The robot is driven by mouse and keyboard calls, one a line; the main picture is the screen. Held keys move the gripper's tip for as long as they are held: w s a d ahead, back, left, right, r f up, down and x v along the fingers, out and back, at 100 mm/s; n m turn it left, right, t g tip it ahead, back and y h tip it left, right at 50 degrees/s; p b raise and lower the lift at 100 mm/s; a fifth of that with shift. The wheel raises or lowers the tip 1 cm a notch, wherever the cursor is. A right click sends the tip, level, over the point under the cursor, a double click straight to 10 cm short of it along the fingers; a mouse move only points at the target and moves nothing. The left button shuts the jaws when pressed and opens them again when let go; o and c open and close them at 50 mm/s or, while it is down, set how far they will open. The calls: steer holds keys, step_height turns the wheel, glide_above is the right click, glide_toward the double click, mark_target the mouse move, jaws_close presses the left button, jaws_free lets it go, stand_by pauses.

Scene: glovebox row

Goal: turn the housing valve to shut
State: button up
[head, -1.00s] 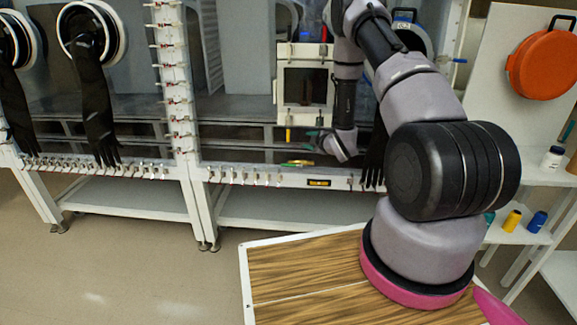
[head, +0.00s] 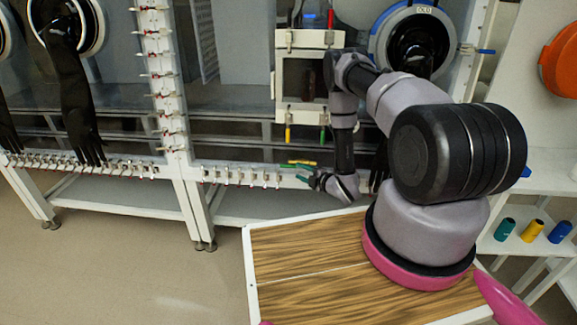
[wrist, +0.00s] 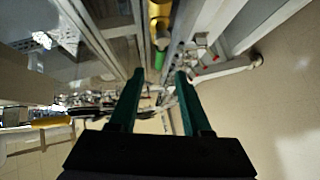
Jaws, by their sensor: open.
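My gripper (head: 303,173) has teal fingers. It is low in front of the glovebox front rail, just below a small yellow-and-green piece (head: 301,162) on that rail. In the wrist view my gripper (wrist: 157,80) is open, with nothing between its fingertips. A yellow part with a green end (wrist: 159,58) shows beyond the fingertips, apart from them. I cannot tell which fitting is the housing valve. A white framed hatch (head: 283,85) stands above, with a yellow handle (head: 288,134) and a green handle (head: 322,134) hanging below it.
A row of small metal clamps (head: 240,177) lines the rail. A round glove port (head: 378,45) is behind my arm. Black gloves (head: 78,105) hang at left. A shelf with coloured bottles (head: 532,230) stands at right. The floor at lower left is clear.

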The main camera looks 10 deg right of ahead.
mark_target(288, 166)
steer(key=x, duration=0.8)
steer(key=shift+w+a, duration=0.15)
jaws_close()
stand_by(1.1)
